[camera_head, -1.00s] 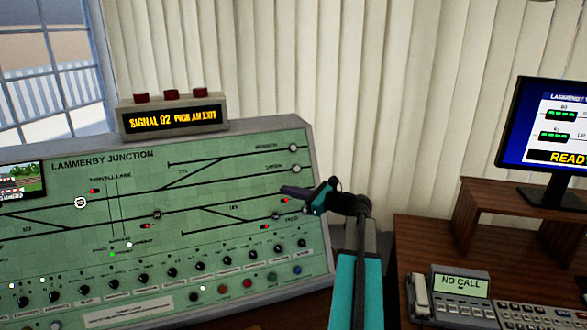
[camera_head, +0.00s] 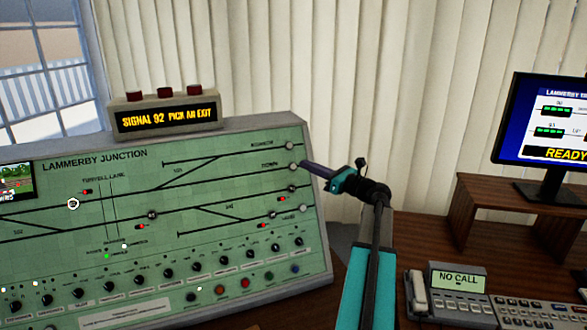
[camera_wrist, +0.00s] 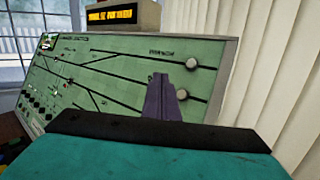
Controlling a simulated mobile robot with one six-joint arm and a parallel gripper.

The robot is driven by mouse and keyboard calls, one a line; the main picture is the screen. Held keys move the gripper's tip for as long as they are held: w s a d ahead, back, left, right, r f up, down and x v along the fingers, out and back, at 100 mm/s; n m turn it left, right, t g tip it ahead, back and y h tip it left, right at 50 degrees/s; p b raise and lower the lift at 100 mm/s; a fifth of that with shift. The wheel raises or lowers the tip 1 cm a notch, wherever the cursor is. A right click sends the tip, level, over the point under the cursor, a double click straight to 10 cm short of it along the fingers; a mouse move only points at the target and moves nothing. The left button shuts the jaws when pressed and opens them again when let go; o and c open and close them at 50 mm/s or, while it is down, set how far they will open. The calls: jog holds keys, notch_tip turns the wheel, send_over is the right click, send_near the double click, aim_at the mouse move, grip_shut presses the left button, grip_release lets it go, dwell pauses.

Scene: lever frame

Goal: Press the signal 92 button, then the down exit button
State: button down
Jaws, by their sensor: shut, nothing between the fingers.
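The green sloping panel (camera_head: 120,235) is marked Lammerby Junction. A pale round button (camera_head: 293,167) sits at its right edge, at the end of the track line labelled Down. It also shows in the wrist view (camera_wrist: 181,94), partly behind my fingers. The display (camera_head: 165,118) on top reads "SIGNAL 92 PICK AN EXIT". A white-ringed round button (camera_head: 73,203) glows at the left; I cannot read its label. My gripper (camera_head: 303,164) is shut and empty, its tip at the Down button's right side in the head view. I cannot tell whether it touches.
Another pale button (camera_head: 290,145) is just above, and a dark one (camera_head: 292,188) just below. Several knobs line the panel's lower part. A monitor (camera_head: 550,125) and a phone (camera_head: 420,290) are on the wooden desk (camera_head: 470,225) at the right.

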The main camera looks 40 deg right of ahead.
aim_at(293, 167)
jog(key=w+d+f+b, duration=0.2)
jog(key=w+d+f, duration=0.1)
jog(key=w, duration=0.3)
jog(key=shift+w+f, duration=0.35)
jog(key=shift+f, duration=0.15)
dwell(2.1)
jog(key=shift+w+d+f, duration=0.15)
jog(key=shift+w, duration=0.15)
jog(key=shift+w+d+f, duration=0.15)
jog(key=shift+w+f, duration=0.1)
jog(key=shift+w, duration=0.15)
dwell(1.3)
jog(key=shift+s+r, duration=0.1)
jog(key=shift+s, duration=0.05)
jog(key=shift+s+a+r, duration=0.3)
jog(key=shift+s+a, duration=0.05)
jog(key=shift+s, duration=0.2)
jog(key=shift+s, duration=0.1)
dwell(0.4)
